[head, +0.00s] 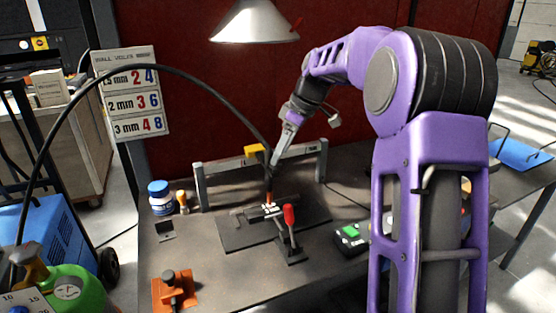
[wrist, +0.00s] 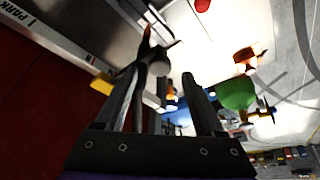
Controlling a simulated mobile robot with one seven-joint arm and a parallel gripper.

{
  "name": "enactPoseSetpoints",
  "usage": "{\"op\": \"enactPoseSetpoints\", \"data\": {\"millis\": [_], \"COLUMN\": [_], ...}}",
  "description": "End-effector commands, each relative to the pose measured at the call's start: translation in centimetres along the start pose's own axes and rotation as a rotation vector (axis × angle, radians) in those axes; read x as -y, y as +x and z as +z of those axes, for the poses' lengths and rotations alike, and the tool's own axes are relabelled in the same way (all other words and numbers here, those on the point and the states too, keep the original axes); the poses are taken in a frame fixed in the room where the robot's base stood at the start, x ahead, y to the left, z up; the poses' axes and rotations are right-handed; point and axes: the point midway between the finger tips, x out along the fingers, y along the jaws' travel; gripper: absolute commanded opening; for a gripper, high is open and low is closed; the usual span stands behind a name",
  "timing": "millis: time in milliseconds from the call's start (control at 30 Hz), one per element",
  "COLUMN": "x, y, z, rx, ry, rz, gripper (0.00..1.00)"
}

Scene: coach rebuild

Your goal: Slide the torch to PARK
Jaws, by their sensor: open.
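The torch (head: 268,186) stands upright at the rail, its copper-coloured tip pointing down over the small workpiece (head: 262,211). A black hose arches from it to the left. A yellow piece (head: 255,149) sits by the torch's upper part and also shows in the wrist view (wrist: 102,84). The rail (head: 226,168) spans two posts; its PARK mark (wrist: 20,22) reads at the top left of the wrist view. My gripper (head: 275,163) is open beside the torch's upper part. In the wrist view the dark torch (wrist: 152,62) lies near the left fingertip; I cannot tell whether they touch.
A red-handled clamp (head: 289,215) stands in front of the torch on a dark plate (head: 238,238). A green-topped box (head: 350,235) lies right, a blue-capped jar (head: 160,195) left, an orange clamp block (head: 174,291) front left. A lamp (head: 255,22) hangs above.

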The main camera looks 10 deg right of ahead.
Motion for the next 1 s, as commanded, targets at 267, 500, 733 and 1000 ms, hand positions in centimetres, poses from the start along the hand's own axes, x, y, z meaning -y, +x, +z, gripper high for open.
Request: {"op": "enactPoseSetpoints", "data": {"millis": [267, 500, 733, 1000], "x": [0.0, 0.0, 0.0, 0.0], "y": [2.8, 2.9, 2.9, 2.9], "z": [0.0, 0.0, 0.0, 0.0], "rx": [0.0, 0.0, 0.0, -0.001], "ry": [0.0, 0.0, 0.0, 0.0], "rz": [0.0, 0.0, 0.0, 0.0], "gripper": [0.71, 0.71, 0.4, 0.0]}}
